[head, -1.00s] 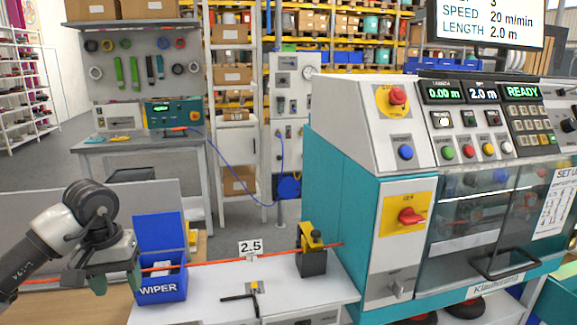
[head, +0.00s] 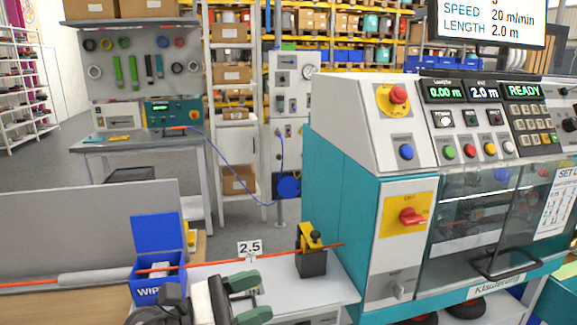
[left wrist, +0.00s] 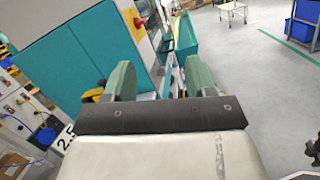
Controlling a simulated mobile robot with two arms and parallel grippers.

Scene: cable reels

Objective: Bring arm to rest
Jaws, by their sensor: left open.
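My left gripper (head: 256,298) is low in the head view, in front of the white bench top (head: 335,290). Its two green fingers are apart with nothing between them. In the left wrist view the fingers (left wrist: 160,82) also stand apart and empty, with the teal machine side beyond. The orange cable (head: 215,263) runs behind the gripper, past the blue WIPER box (head: 159,236), to the yellow and black guide (head: 312,250) at the machine. The gripper appears clear of the cable. My right gripper does not show.
The teal and grey machine (head: 345,200) stands close on the right. A "2.5" sign (head: 250,248) stands by the cable. A grey tube (head: 95,278) surrounds the cable at left. A workbench (head: 140,143) is at the back, with open floor before it.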

